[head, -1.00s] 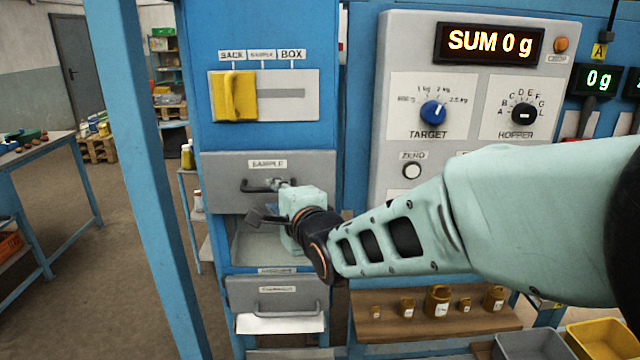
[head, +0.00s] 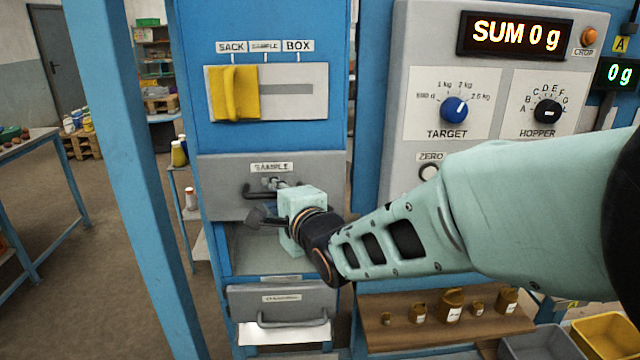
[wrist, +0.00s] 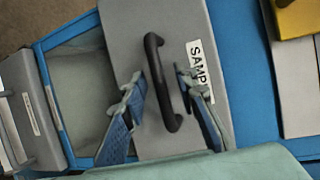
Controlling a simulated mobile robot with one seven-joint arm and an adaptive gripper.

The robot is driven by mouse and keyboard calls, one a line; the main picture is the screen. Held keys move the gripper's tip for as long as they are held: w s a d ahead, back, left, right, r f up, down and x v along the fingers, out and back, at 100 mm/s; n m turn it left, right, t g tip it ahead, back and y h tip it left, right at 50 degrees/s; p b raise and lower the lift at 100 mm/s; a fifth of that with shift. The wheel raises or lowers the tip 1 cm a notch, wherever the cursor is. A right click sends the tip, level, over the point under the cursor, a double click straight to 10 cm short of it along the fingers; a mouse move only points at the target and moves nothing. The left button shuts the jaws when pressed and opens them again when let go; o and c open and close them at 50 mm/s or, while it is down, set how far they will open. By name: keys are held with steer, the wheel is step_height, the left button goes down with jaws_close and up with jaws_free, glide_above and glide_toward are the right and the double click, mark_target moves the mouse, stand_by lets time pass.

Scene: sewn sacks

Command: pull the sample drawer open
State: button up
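The sample drawer (head: 225,172) has a grey front with a SAMPLE label and a dark bar handle (head: 250,193), in the blue cabinet. In the wrist view the drawer front (wrist: 205,30) fills the middle, and its handle (wrist: 152,62) runs between my fingers. My gripper (wrist: 157,82) is open, with one finger on each side of the handle and gaps showing beside it. In the head view my gripper (head: 268,200) is at the handle, and my wrist partly hides the drawer's lower right. Whether the fingertips reach past the bar is hard to tell.
Below is an open bay (head: 255,250), then a second grey drawer (head: 250,305) with a handle. Above is a yellow slider (head: 233,93). A control panel (head: 400,60) and a wooden shelf (head: 385,338) with several brown jars are on the right. A blue post (head: 120,160) stands left.

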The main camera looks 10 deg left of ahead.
steer(key=shift+w+a, duration=0.1)
steer(key=shift+w, duration=0.1)
stand_by(0.3)
jaws_close()
